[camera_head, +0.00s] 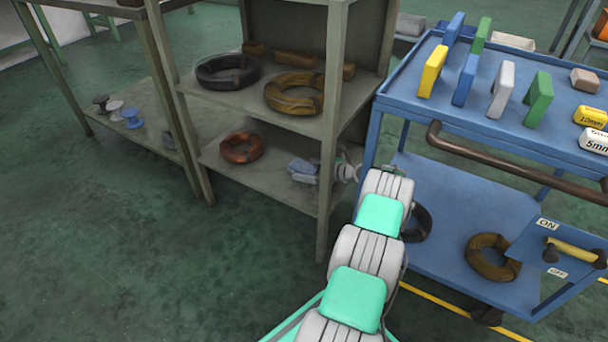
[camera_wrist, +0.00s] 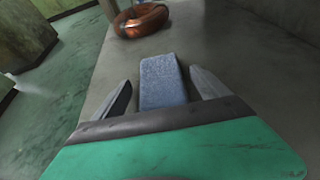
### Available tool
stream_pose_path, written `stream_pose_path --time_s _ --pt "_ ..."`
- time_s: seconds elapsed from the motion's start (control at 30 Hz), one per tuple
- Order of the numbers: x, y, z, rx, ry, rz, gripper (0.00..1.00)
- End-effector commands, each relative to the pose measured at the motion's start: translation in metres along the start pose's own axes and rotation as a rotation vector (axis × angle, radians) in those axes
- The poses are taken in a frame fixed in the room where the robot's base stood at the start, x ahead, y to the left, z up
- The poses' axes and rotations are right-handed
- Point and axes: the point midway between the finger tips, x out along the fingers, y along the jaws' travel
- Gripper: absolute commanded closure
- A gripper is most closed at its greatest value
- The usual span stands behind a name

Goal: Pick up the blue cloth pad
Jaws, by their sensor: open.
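The blue cloth pad (camera_wrist: 162,82) lies on the lower shelf of the grey rack, seen in the wrist view between the two open fingers of my gripper (camera_wrist: 163,90). A gap shows on each side of it, and its near end is hidden by my gripper body. In the head view the pad (camera_head: 298,166) is a small blue shape on the lower shelf (camera_head: 270,187), with my gripper (camera_head: 318,172) at its right, reaching in from the right. My arm hides part of that area.
A copper coil (camera_head: 241,147) lies farther in on the same shelf. Rack posts (camera_head: 328,150) stand close to my arm. The upper shelf holds a black coil (camera_head: 226,71) and a brown coil (camera_head: 294,92). A blue cart (camera_head: 470,200) stands close on the right.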

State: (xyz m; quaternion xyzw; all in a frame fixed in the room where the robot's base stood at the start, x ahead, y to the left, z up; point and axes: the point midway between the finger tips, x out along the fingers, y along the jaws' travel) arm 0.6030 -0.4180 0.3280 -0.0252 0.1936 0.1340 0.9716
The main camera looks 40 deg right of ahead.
Motion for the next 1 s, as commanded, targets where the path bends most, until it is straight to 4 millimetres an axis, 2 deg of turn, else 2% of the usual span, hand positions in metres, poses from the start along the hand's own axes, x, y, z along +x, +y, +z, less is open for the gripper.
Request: stream_pose_path --time_s 0.07,0.27,1.0 --pt "0.0075 -0.001 -0.0007 -0.004 0.0 -0.002 0.15" --pt "0.0066 -0.0012 0.0013 -0.002 0.0 -0.003 0.17" --pt "0.0063 -0.0012 0.0008 -0.002 0.0 -0.003 0.78"
